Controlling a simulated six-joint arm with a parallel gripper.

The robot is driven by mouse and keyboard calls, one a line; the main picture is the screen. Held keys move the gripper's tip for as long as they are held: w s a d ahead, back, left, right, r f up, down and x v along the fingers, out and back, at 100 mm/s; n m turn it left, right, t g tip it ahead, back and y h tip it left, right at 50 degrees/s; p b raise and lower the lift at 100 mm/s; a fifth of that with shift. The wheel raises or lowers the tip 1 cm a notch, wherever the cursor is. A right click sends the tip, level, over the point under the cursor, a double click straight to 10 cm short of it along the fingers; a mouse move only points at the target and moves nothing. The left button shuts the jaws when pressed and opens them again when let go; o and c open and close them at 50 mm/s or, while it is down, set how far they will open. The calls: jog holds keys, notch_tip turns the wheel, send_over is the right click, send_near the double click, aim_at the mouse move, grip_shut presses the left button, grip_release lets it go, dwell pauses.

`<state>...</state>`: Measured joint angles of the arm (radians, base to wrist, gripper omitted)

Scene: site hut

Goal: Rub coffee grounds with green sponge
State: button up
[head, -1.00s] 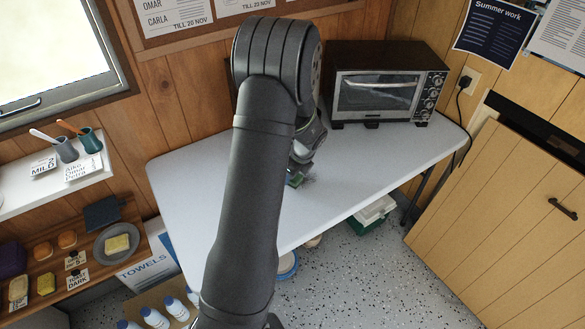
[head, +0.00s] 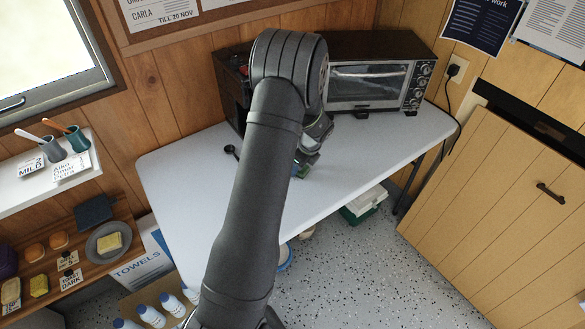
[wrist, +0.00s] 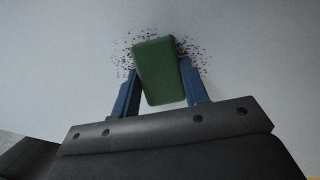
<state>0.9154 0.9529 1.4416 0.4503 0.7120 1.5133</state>
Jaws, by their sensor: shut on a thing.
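The green sponge (wrist: 160,72) is held between the two blue fingers of my gripper (wrist: 160,92), seen in the wrist view. Dark coffee grounds (wrist: 193,50) lie scattered on the white table around the far end and both sides of the sponge. The sponge covers the middle of the patch; whether it presses on the table is hard to tell. In the head view, my gripper (head: 303,168) is low over the table (head: 365,160), largely behind my arm, with a bit of green showing.
A toaster oven (head: 370,85) stands at the back of the table, with a dark appliance (head: 231,88) left of it. A small black scoop-like item (head: 231,150) lies on the table left of my arm. The right side of the tabletop is clear.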

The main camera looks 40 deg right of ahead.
jog(key=shift+d, duration=2.65)
jog(key=shift+a, duration=5.85)
jog(key=shift+w+d, duration=0.35)
jog(key=shift+d, duration=5.5)
jog(key=shift+a, duration=5.75)
notch_tip(320, 180, up, 8)
